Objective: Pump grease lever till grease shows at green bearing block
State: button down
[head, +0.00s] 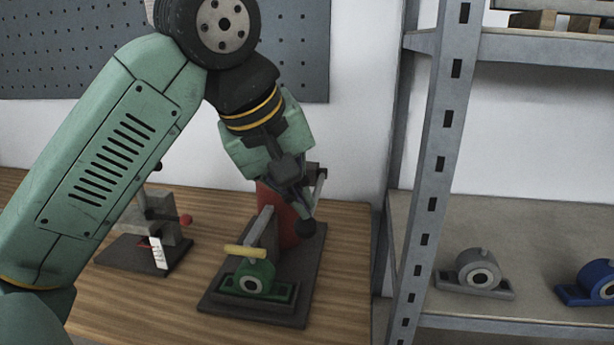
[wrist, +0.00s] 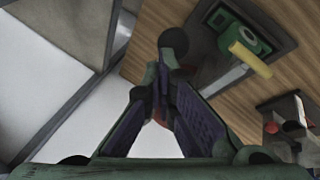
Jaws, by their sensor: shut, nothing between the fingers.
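The green bearing block (head: 252,281) sits on the near end of a dark base plate (head: 220,298). A yellow rod-like piece (head: 246,251) lies at its top, at the end of a grey bar; I cannot tell whether it is grease. Behind stands a red cylinder (head: 284,228), partly hidden by my gripper. My gripper (head: 304,208) is shut and empty, pointing down. In the wrist view the knob (wrist: 173,42) is just beyond the fingertips (wrist: 165,75); contact is unclear.
On the wooden bench (head: 180,305), a second dark fixture (head: 150,225) with a red knob and white tag stands left. A grey metal shelf upright (head: 432,190) rises close on the right. Its shelf holds grey (head: 475,272) and blue (head: 592,282) bearing blocks.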

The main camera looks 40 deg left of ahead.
jog(key=shift+r, duration=0.1)
dwell(0.4)
notch_tip(320, 180, up, 7)
jog(key=w+a+p, duration=0.1)
jog(key=w+p, duration=0.1)
jog(key=p, duration=0.4)
jog(key=shift+f, duration=0.2)
jog(key=shift+a+p, duration=0.1)
jog(key=shift+p, duration=0.2)
jog(key=r+p, duration=0.2)
jog(key=r, duration=0.1)
jog(key=w+r+p, duration=0.1)
jog(key=shift+w+a+r, duration=0.1)
jog(key=shift+a+r, duration=0.25)
jog(key=shift+a, duration=0.05)
dwell(0.9)
